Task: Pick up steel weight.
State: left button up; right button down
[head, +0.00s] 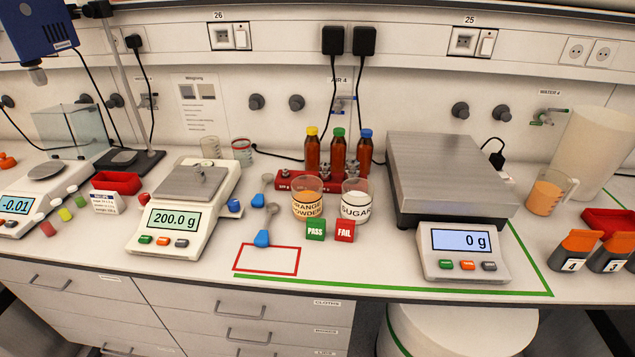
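Neither of my grippers is in view.
Beakers of orange powder (307,199) and sugar (355,203) stand before the rack, with PASS (316,229) and FAIL (345,231) blocks in front. Three capped brown bottles (338,152) stand behind. A large scale (455,170) reads 0 g. The red-outlined area (267,260) is empty.

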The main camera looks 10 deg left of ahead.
aim_at(200, 173)
jog(key=z, duration=0.75)
jog(key=k, duration=0.8)
jog(key=u, duration=0.6)
jog(key=i, duration=0.5)
